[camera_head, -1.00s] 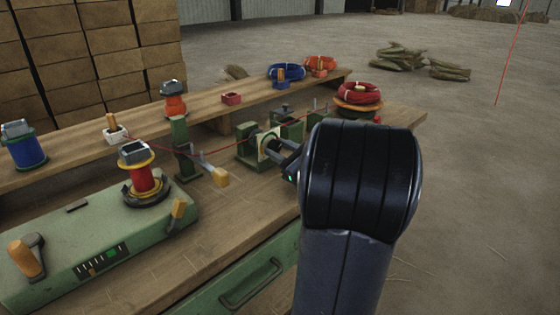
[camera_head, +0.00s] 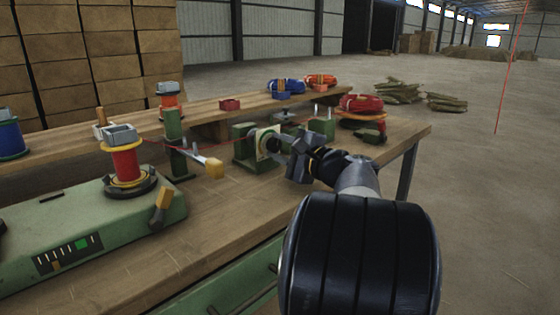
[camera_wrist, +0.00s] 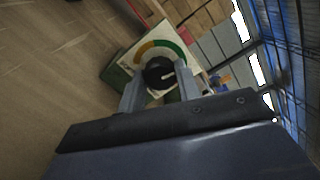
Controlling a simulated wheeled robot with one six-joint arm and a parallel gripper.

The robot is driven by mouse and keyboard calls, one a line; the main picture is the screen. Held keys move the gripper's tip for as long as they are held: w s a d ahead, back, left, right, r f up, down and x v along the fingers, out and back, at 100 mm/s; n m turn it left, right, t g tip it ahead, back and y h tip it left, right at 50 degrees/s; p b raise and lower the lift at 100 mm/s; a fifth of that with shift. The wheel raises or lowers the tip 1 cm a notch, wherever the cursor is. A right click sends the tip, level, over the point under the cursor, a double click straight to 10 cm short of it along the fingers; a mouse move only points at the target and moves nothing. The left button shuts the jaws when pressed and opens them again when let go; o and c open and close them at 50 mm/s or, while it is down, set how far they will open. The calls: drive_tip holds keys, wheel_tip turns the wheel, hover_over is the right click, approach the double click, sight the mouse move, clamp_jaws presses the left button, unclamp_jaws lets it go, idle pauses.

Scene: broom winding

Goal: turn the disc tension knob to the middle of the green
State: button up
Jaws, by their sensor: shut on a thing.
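The disc tension knob (camera_wrist: 158,72) is black and round, with a pale pointer mark that points to the right in the wrist view. It sits on a white dial plate (camera_wrist: 127,62) with an orange-brown arc and a green arc (camera_wrist: 176,49) around its upper side. The pointer's exact place against the green is hard to tell. My gripper (camera_wrist: 160,84) is shut on the knob, one finger on each side. In the head view my gripper (camera_head: 287,152) meets the knob (camera_head: 272,145) from the right, and the dial plate (camera_head: 261,143) faces it.
A red wire runs from the red spool (camera_head: 126,163) past a green post (camera_head: 174,142) to the tension unit (camera_head: 243,146). Coils of wire (camera_head: 360,103) lie behind. The bench front (camera_head: 215,235) is clear.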

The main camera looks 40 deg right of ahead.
drive_tip(key=shift+n+b, duration=0.9)
drive_tip(key=shift+b, duration=0.05)
drive_tip(key=o, duration=1)
drive_tip(key=s+p, duration=0.1)
drive_tip(key=s, duration=0.5)
drive_tip(key=s+p, duration=0.1)
drive_tip(key=s, duration=0.2)
drive_tip(key=shift+s+d+p, duration=0.3)
drive_tip(key=shift+d, duration=0.1)
drive_tip(key=shift+s, duration=0.6)
